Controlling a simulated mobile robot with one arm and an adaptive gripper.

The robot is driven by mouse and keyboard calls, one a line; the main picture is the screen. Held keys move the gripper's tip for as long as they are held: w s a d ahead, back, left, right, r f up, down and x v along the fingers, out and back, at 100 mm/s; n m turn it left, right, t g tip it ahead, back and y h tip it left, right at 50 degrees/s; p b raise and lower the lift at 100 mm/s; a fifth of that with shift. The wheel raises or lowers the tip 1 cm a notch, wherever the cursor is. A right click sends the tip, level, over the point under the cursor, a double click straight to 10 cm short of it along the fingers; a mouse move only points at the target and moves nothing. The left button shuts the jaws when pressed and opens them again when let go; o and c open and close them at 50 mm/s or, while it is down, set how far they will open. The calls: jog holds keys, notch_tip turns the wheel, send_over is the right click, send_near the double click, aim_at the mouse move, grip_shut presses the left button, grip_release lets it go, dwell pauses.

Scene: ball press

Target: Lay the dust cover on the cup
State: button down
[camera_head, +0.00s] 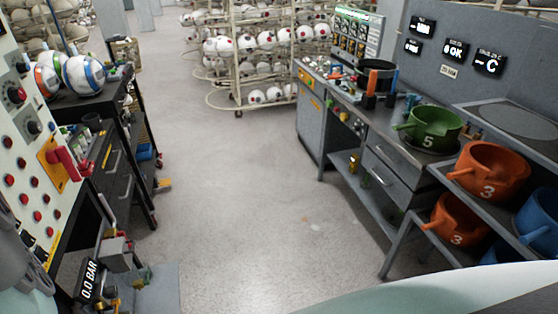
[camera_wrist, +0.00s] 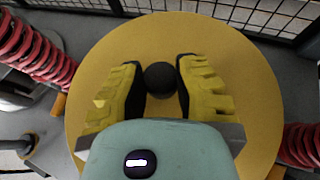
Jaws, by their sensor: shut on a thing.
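The dust cover (camera_wrist: 235,75) appears to be the wide yellow round disc that fills the middle of the wrist view. A round black knob (camera_wrist: 160,79) stands at its centre. My gripper (camera_wrist: 161,88) has its two yellow ribbed fingers on either side of this knob, shut on it. What lies under the cover is hidden, so I cannot tell whether it hangs free or rests on something. The head view does not show my gripper or the cover. No cup can be made out under the cover.
Red coiled hoses (camera_wrist: 38,48) and a dark mesh fence (camera_wrist: 250,14) surround the cover. In the head view, a green numbered vessel (camera_head: 428,128) stands on the right bench, with orange ones (camera_head: 490,172) on the rack nearer. A control panel (camera_head: 30,150) is at left. The middle floor is clear.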

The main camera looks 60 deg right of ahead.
jog(key=shift+f+b, duration=0.75)
jog(key=shift+f, duration=0.15)
jog(key=c, duration=0.8)
grip_release()
jog(key=shift+o, duration=0.2)
jog(key=shift+r, duration=0.15)
